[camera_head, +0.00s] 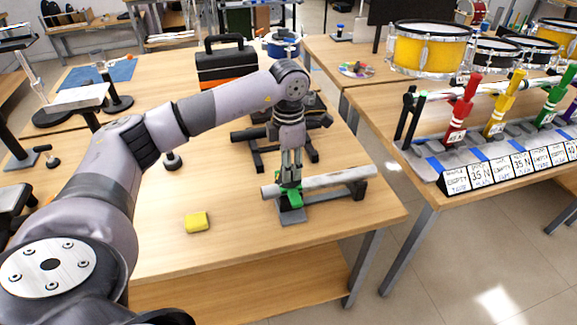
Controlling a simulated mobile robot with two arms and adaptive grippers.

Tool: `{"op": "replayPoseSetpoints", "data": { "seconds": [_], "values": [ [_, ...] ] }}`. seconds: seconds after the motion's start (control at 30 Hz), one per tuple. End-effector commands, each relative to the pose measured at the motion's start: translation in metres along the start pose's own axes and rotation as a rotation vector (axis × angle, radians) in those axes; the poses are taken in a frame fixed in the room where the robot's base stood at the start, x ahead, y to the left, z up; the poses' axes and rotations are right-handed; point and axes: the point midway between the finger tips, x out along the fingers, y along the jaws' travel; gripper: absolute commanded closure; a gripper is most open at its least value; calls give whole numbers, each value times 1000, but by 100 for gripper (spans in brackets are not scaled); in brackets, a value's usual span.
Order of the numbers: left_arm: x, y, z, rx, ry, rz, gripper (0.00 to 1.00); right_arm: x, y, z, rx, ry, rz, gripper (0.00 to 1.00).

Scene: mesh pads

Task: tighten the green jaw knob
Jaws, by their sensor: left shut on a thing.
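The green jaw knob (293,199) sits low on a small grey base (291,216) near the front right of the wooden table. A pale grey bar (335,180) runs level right beside it. My left gripper (291,182) points straight down from above, with its fingers shut on the green knob. The fingers cover part of the knob and of the bar. My right gripper is not in the picture.
A yellow block (197,222) lies on the table left of the knob. A black and orange toolbox (227,62) stands behind my arm. The right table (430,190) holds drums, coloured clamps and a row of labels. The front middle of the table is clear.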

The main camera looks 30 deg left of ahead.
Motion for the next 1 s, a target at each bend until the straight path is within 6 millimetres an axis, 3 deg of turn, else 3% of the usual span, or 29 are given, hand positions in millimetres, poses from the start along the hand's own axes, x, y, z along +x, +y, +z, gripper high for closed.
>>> {"op": "replayPoseSetpoints", "data": {
  "seconds": [0.57, 0.6, 0.87, 1.0],
  "values": [
    [-1, 1, 0, 29, -1, 1, 94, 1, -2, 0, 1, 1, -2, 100],
    [-1, 1, 0, 29, -1, 1, 64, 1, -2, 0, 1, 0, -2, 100],
    [0, 0, 0, 29, 0, 1, 47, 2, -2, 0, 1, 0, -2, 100],
    [0, 0, 0, 29, 0, 0, 46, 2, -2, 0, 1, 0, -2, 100]
  ]
}}
